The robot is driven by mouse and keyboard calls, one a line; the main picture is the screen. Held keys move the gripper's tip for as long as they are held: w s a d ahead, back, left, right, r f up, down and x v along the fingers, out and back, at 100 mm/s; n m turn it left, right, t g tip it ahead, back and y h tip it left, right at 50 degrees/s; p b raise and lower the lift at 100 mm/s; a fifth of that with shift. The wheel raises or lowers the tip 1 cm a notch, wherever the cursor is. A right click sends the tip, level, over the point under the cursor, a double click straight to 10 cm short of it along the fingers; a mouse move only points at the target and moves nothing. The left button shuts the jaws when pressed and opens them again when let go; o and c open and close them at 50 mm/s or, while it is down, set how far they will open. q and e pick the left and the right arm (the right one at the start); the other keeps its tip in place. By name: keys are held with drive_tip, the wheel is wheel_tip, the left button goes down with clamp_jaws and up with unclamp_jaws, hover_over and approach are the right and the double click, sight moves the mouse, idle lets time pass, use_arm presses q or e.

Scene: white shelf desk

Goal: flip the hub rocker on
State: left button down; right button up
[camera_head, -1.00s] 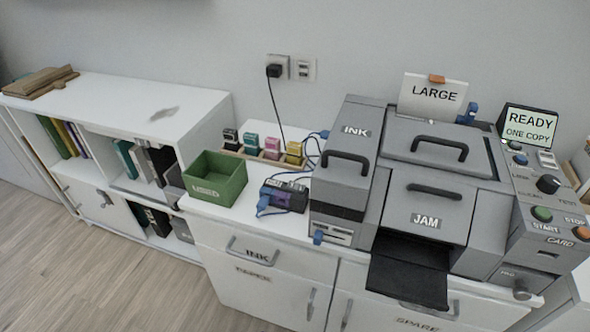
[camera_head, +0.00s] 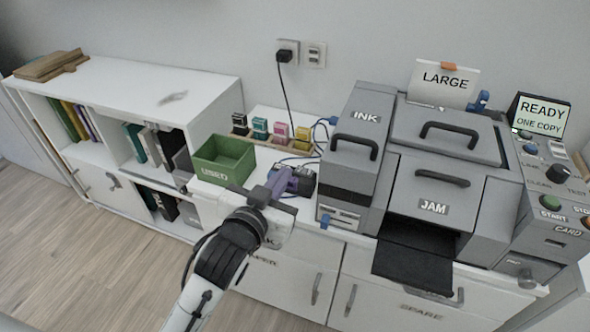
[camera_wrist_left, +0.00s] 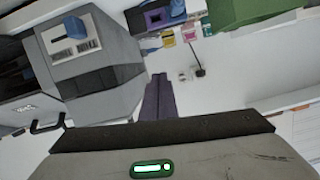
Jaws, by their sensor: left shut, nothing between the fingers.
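The hub (camera_head: 306,178) is a small dark box with a purple face and blue plugs and cords. It sits on the white desk between the green bin and the printer, partly covered by my gripper in the head view. It also shows at the top of the left wrist view (camera_wrist_left: 155,18). I cannot make out its rocker. My left gripper (camera_head: 290,176) has purple fingers, shut and empty, in front of the hub in the head view. In the wrist view the fingers (camera_wrist_left: 159,80) point toward the hub, with a gap in the picture. My right gripper is not in view.
The green USED bin (camera_head: 223,160) stands left of the hub. Several ink bottles (camera_head: 281,131) stand in a tray behind. The grey printer (camera_head: 430,170) is close on the right. Blue cords (camera_head: 315,140) run behind the hub, and a wall socket (camera_head: 288,52) is above.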

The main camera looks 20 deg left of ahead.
use_arm(q)
hover_over(294, 180)
drive_tip(key=shift+s+d+f+b, duration=0.15)
drive_tip(key=shift+d+f+b, duration=0.1)
drive_tip(key=shift+f, duration=0.35)
drive_tip(key=shift+s+d+f+b, duration=0.1)
drive_tip(key=shift+s+f+b, duration=0.1)
drive_tip(key=shift+f, duration=0.4)
drive_tip(key=f, duration=0.3)
drive_tip(key=shift+w+a+f+b, duration=0.1)
drive_tip(key=shift+w+a+b, duration=0.1)
drive_tip(key=shift+w+b, duration=0.15)
drive_tip(key=shift+f, duration=0.5)
drive_tip(key=shift+a+f+n, duration=0.1)
drive_tip(key=shift+f+n, duration=0.2)
drive_tip(key=shift+r+p, duration=0.1)
drive_tip(key=shift+p, duration=0.2)
